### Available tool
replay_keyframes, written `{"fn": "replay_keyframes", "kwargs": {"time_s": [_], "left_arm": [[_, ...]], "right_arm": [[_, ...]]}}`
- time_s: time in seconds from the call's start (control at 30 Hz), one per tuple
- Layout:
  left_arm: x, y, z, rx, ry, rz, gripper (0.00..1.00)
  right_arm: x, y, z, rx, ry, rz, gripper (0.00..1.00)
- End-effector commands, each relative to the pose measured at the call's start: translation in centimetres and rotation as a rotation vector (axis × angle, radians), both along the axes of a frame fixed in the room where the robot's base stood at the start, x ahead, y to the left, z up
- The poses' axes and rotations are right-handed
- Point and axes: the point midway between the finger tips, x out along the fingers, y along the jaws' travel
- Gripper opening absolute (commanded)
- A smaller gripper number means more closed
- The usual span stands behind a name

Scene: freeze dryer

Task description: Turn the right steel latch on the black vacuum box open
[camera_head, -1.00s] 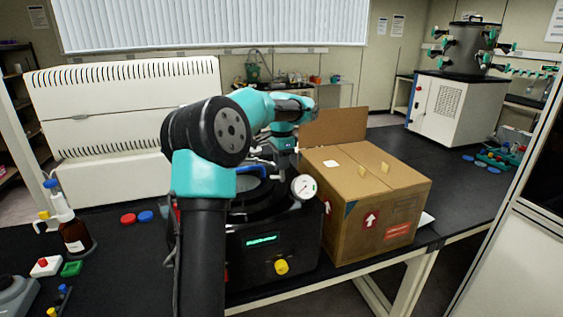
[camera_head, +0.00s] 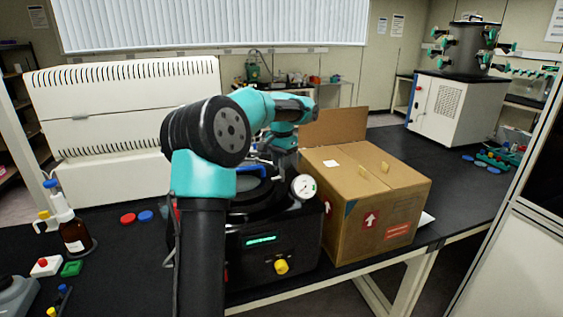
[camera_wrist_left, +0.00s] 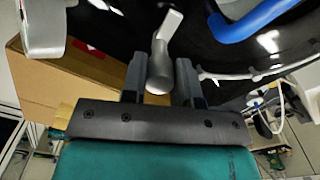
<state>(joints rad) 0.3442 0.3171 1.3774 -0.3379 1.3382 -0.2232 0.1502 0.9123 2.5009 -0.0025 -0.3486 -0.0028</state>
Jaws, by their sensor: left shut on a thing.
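The black vacuum box (camera_head: 285,243) stands on the bench with a green-lit display and a yellow knob on its front. Its round lid has a blue handle (camera_wrist_left: 245,22), partly hidden by my left arm in the head view. The steel latch (camera_wrist_left: 161,62) shows in the left wrist view as a short metal lever with a rounded end, at the lid's rim. My left gripper (camera_wrist_left: 160,78) is shut on this lever, one finger on each side. In the head view my left gripper (camera_head: 284,162) is above the box's right rear part. My right gripper is out of view.
A white-faced gauge (camera_head: 304,187) sits on the box's right side, close to my gripper. A cardboard carton (camera_head: 350,215) stands directly right of the box. A brown bottle (camera_head: 75,236) and small coloured items are at the left.

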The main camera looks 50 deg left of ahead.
Motion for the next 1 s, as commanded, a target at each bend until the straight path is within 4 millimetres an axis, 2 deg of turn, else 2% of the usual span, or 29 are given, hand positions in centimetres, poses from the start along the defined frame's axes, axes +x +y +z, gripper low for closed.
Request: {"fn": "replay_keyframes", "kwargs": {"time_s": [1.0], "left_arm": [[0.11, -0.16, 0.08, 0.0, -0.002, 0.944, 0.04]], "right_arm": [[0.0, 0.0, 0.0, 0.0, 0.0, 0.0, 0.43]]}}
